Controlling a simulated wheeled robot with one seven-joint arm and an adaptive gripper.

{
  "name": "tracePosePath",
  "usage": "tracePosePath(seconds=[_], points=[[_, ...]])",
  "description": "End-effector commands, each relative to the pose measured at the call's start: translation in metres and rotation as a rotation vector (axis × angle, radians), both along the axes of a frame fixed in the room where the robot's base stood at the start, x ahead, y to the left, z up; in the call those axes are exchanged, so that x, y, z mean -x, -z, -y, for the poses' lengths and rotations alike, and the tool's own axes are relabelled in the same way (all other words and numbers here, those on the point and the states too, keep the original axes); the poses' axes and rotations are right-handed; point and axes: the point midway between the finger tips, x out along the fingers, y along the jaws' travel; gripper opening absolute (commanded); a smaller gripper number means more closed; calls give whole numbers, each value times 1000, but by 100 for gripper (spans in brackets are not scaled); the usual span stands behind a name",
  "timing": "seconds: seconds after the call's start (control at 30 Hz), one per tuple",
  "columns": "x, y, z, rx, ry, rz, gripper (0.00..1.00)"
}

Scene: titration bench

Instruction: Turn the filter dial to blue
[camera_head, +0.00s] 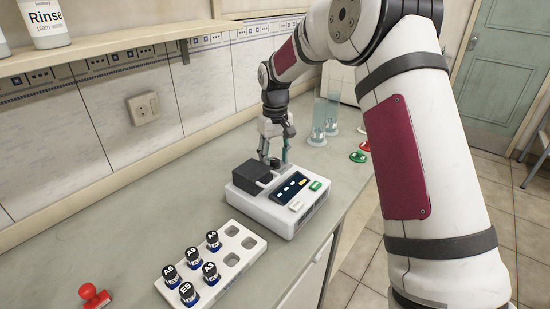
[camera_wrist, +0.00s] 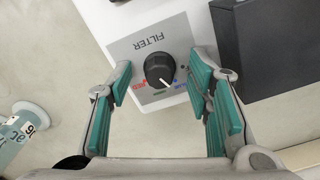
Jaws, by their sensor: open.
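The filter dial (camera_wrist: 160,70) is a round black knob with a white pointer, on a grey plate (camera_wrist: 127,48) marked FILTER. Red, green and blue marks line the plate's lower edge in the wrist view. The pointer faces down and slightly right, between the green mark and the blue mark (camera_wrist: 179,85). My gripper (camera_wrist: 163,82) is open, its teal-padded fingers on either side of the dial with gaps visible. In the head view my gripper (camera_head: 272,152) is at the far side of the white instrument (camera_head: 262,207), and its fingers partly hide the dial.
The instrument has a dark block (camera_head: 254,179), a screen (camera_head: 291,186) and buttons. A white rack (camera_head: 248,243) with several black-capped vials stands in front. A red stamp-like object (camera_head: 95,296) lies at left. Clear cylinders (camera_head: 319,118) stand behind. The bench left of the instrument is clear.

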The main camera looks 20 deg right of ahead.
Motion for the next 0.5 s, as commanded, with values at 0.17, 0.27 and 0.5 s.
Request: tracePosePath(seconds=[0.17, 0.27, 0.5], points=[[-1, -16, 0, 0, 0, 4, 46], [-1, -34, 0, 0, 0, 5, 46], [-1, -83, 0, 0, 1, 4, 46]])
